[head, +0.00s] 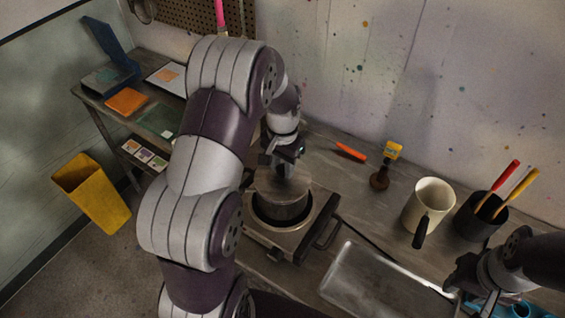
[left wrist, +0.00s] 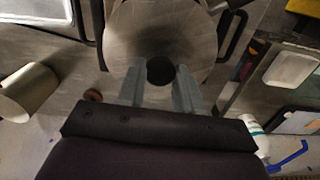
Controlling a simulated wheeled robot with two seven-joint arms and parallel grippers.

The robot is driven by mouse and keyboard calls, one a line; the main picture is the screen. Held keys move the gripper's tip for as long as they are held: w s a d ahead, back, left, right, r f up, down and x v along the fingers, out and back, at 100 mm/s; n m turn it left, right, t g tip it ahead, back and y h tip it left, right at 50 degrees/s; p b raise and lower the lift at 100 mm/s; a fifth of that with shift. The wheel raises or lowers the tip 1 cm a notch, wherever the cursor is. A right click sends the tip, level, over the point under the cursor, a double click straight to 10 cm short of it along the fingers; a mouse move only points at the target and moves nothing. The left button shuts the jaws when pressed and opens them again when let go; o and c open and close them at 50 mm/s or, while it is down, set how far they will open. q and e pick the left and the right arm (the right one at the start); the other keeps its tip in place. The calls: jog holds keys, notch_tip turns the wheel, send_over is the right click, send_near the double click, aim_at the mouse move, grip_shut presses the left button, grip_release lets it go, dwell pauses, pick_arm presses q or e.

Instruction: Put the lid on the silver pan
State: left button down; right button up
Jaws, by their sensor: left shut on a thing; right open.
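The silver pan (head: 284,213) sits on a square burner (head: 262,241) in the middle of the head view. The round grey metal lid (head: 272,184) is right over the pan's mouth. I cannot tell whether it rests on the rim or hangs just above it. My left gripper (head: 284,158) is above the lid. In the left wrist view its fingers (left wrist: 160,90) are shut on the lid's dark round knob (left wrist: 160,69), and the lid (left wrist: 160,30) hides the pan's opening. My right gripper (head: 476,283) is open and empty at the lower right.
A metal tray (head: 365,272) lies right of the burner. A yellow bin (head: 92,192) is on the floor at left.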

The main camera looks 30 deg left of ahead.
pick_arm(q)
jog(key=shift+f, duration=0.55)
dwell(0.4)
jog(key=c, duration=0.7)
grip_release()
notch_tip(320, 180, up, 6)
jog(key=b, duration=0.2)
jog(key=shift+r+b, duration=0.15)
jog(key=shift+b, duration=0.2)
notch_tip(320, 180, up, 6)
jog(key=p, duration=0.3)
jog(key=shift+r+p, duration=0.2)
jog(key=shift+p, duration=0.2)
